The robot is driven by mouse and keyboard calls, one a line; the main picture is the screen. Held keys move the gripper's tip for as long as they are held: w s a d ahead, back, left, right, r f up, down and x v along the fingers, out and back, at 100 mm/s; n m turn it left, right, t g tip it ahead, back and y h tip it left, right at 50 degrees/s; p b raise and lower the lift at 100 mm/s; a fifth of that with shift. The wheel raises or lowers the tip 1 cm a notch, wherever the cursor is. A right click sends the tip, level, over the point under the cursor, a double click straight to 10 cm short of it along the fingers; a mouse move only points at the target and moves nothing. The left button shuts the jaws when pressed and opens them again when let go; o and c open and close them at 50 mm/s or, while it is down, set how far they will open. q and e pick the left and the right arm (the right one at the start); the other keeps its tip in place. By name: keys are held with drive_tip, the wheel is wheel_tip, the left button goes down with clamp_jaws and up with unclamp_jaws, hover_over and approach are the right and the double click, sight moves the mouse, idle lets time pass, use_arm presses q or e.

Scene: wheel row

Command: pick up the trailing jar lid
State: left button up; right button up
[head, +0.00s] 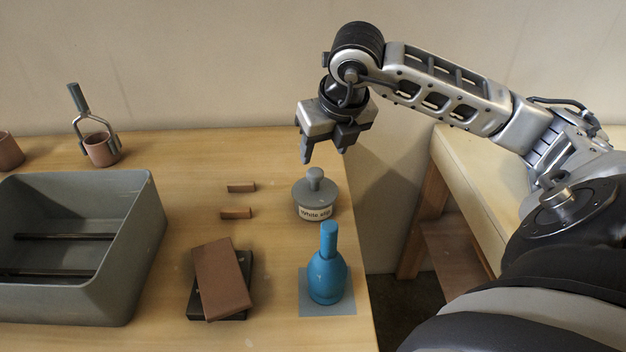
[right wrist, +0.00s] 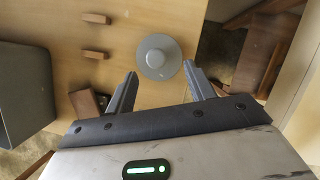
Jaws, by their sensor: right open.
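A grey jar lid with a round knob (head: 315,181) sits on a jar with a pale label (head: 316,212) near the table's right edge. In the right wrist view the lid (right wrist: 150,66) shows from above, ahead of the fingertips and roughly between their lines. My right gripper (head: 325,157) is open and empty, above and a little behind the jar in the head view. Its two fingers also show in the right wrist view (right wrist: 160,80), apart from the lid. My left gripper is not in view.
A blue bottle (head: 328,272) stands on a grey square in front of the jar. Two small wooden blocks (head: 241,187) lie left of it. A brown block (head: 222,279) rests on a dark one. A grey bin (head: 142,225) stands left. The table's right edge is close.

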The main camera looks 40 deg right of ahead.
sight(316, 172)
drive_tip(key=x, duration=0.7)
drive_tip(key=shift+s+a+f+p, duration=0.15)
drive_tip(key=shift+s+a+p, duration=0.05)
drive_tip(key=shift+a+p, duration=0.2)
drive_tip(key=shift+w+f, duration=0.25)
drive_tip(key=shift+f, duration=0.25)
drive_tip(key=c, duration=1)
